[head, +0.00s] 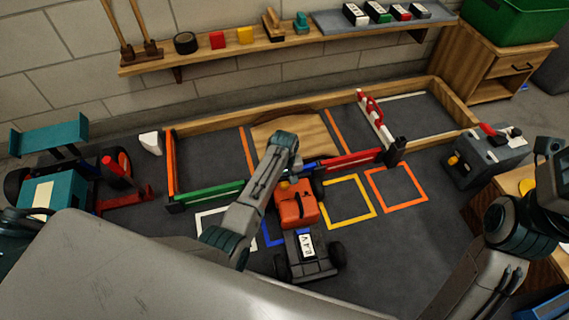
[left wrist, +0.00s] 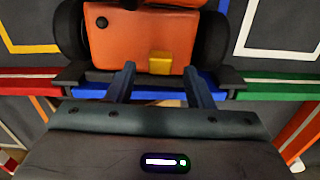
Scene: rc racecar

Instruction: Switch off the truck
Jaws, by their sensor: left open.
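The truck (head: 297,208) has an orange body and a dark rear bed with a white plate, and stands on the dark floor mat. In the left wrist view its orange end face (left wrist: 135,50) fills the top, with a black round knob (left wrist: 101,22) at upper left and a small yellow block (left wrist: 160,63) low on it. My left gripper (left wrist: 160,78) is open and empty, its two fingers pointing at that face, one on each side of the yellow block. In the head view my left gripper (head: 287,172) is at the truck's far end, partly hidden by its own wrist.
Green, blue and red low barriers (head: 350,159) run close behind the truck. A wooden ramp (head: 297,135) lies beyond them. A teal vehicle (head: 55,185) is at left, a grey toolbox (head: 487,155) at right. Yellow (head: 347,199) and orange floor squares beside the truck are empty.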

